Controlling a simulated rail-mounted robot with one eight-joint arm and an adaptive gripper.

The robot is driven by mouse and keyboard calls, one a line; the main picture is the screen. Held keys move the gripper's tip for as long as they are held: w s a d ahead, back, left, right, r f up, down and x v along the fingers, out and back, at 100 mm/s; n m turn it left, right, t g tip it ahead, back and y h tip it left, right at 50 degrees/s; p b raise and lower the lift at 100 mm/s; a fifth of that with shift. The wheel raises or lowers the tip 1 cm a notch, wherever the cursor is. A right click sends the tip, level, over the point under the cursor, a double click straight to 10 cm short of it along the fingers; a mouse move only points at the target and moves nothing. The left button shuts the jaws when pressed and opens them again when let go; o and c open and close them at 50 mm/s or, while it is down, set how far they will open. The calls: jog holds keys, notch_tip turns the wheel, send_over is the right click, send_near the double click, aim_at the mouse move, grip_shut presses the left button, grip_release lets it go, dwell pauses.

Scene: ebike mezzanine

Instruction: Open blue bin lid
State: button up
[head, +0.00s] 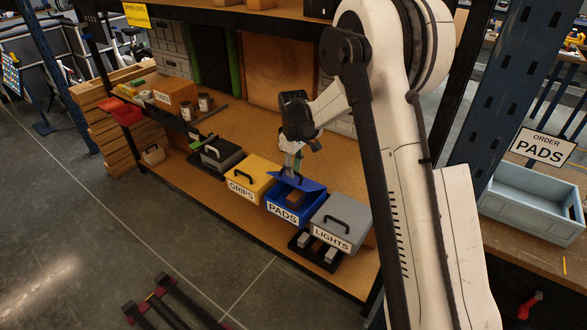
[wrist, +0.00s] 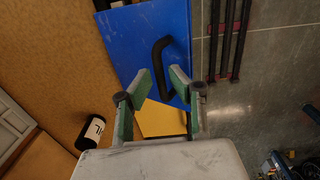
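The blue bin (head: 281,211), labelled PADS, stands on the shelf between the yellow and grey bins. Its blue lid (head: 308,184) is tilted up, and a brown block (head: 295,200) shows inside the bin. The lid (wrist: 145,30) fills the upper middle of the wrist view, with its black handle (wrist: 159,58) on it. My gripper (head: 291,168) is at the raised lid. In the wrist view its green-padded fingertips (wrist: 161,78) are apart, on either side of the handle's lower end, with gaps visible. Contact with the lid cannot be told.
The yellow GRIPS bin (head: 246,183) is on the left and the grey LIGHTS bin (head: 341,217) on the right. A black-handled bin (head: 219,154) stands farther left. An upper shelf (head: 240,20) runs above. An ORDER PADS tray (head: 525,205) is at far right.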

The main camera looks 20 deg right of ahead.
grip_shut()
